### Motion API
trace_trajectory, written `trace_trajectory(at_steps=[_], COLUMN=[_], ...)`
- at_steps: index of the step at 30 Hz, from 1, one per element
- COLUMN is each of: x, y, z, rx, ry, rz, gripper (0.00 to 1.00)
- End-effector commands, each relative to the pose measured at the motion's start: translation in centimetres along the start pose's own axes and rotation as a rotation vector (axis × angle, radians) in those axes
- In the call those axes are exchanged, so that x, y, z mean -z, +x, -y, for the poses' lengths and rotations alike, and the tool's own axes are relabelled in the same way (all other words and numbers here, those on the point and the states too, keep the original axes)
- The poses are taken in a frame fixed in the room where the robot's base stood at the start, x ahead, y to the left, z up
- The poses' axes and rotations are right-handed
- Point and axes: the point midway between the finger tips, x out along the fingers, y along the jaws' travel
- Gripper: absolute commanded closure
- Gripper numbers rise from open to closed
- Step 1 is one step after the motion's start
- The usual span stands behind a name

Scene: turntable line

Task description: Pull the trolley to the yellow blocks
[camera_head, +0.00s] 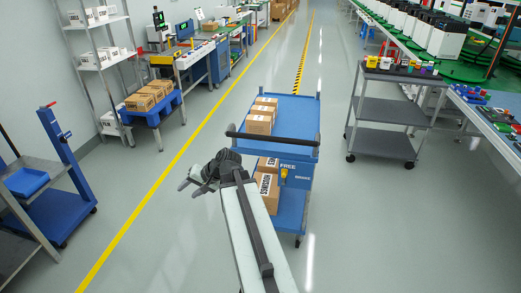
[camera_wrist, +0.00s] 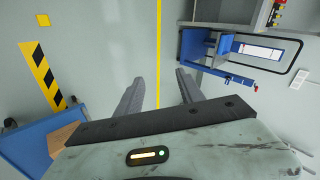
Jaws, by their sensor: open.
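The blue trolley (camera_head: 294,110) stands in mid-floor with cardboard boxes on its upper and lower decks. Its black handle bar (camera_head: 272,138) spans the near end, above a panel marked FREE with a yellow tag. My gripper (camera_head: 189,190) is to the left of the handle and nearer to me, apart from it. In the wrist view its two fingers (camera_wrist: 160,78) are spread with only floor between them. Part of the trolley (camera_wrist: 25,140) and a box show at lower left there. I cannot pick out yellow blocks on the floor for certain.
A grey cart (camera_head: 384,111) with small coloured items stands right of the trolley. A blue-framed cart (camera_head: 70,165) is at left, also in the wrist view (camera_wrist: 205,45). A yellow line (camera_head: 150,191) crosses the floor. Striped tape (camera_head: 303,60) lies beyond the trolley. The near right floor is clear.

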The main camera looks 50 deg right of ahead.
Motion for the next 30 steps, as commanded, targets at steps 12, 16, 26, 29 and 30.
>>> trace_trajectory(at_steps=[12, 16, 26, 29, 30], x=[20.5, 21.0, 23.1, 24.6, 25.2], y=[-21.7, -23.1, -21.2, -20.0, -19.5], z=[-19.0, -19.8, -19.1, -18.7, -18.5], rx=[0.571, 0.597, 0.595, 0.595, 0.596], ry=[0.709, 0.734, 0.731, 0.731, 0.731], rz=[-0.69, -0.717, -0.714, -0.713, -0.713], gripper=[0.55, 0.55, 0.55, 0.55, 0.55])
